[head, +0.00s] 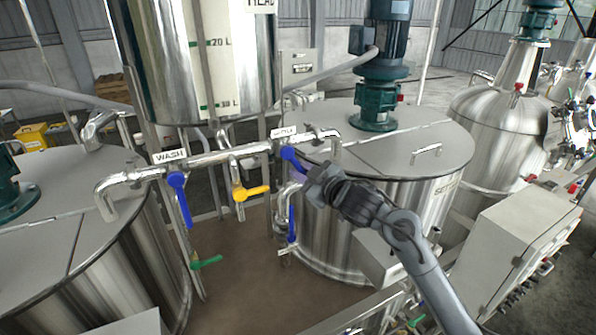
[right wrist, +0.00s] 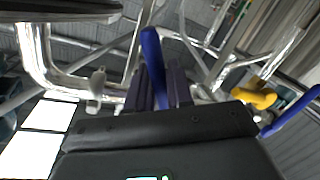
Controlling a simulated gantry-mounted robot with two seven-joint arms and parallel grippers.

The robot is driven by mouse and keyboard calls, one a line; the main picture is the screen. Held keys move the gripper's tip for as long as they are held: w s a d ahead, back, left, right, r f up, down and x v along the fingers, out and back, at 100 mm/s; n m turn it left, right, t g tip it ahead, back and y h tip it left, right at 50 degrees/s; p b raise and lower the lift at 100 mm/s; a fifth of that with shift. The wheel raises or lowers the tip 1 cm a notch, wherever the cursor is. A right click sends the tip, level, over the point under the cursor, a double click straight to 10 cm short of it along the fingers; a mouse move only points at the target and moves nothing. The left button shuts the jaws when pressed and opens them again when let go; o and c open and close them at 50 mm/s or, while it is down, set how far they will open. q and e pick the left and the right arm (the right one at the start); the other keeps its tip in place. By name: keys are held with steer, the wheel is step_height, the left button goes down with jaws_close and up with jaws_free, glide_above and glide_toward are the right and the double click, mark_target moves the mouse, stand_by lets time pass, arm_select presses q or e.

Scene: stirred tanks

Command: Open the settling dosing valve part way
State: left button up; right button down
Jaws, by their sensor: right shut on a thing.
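The settling dosing valve has a blue handle (head: 291,156) under the pipe's right-hand sign, whose lettering is small and partly legible. The handle slants down to the right from the pipe, and its far end is hidden by my gripper. My right gripper (head: 309,174) is shut on this handle. In the right wrist view the blue handle (right wrist: 152,55) runs between the two dark fingers (right wrist: 160,90) of my gripper. My left gripper is in neither view.
Another blue handle (head: 292,218) hangs below my gripper. A steel tank (head: 420,200) stands close on the right.

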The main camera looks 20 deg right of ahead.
steer(key=shift+d+r+n, duration=0.25)
steer(key=shift+n, duration=0.05)
stand_by(0.4)
steer(key=c, duration=1.1)
jaws_free()
steer(key=shift+c, duration=0.2)
steer(key=shift+s+d, duration=0.1)
steer(key=shift+s, duration=0.4)
steer(key=b+v, duration=0.1)
steer(key=v, duration=0.8)
steer(key=shift+s, duration=0.4)
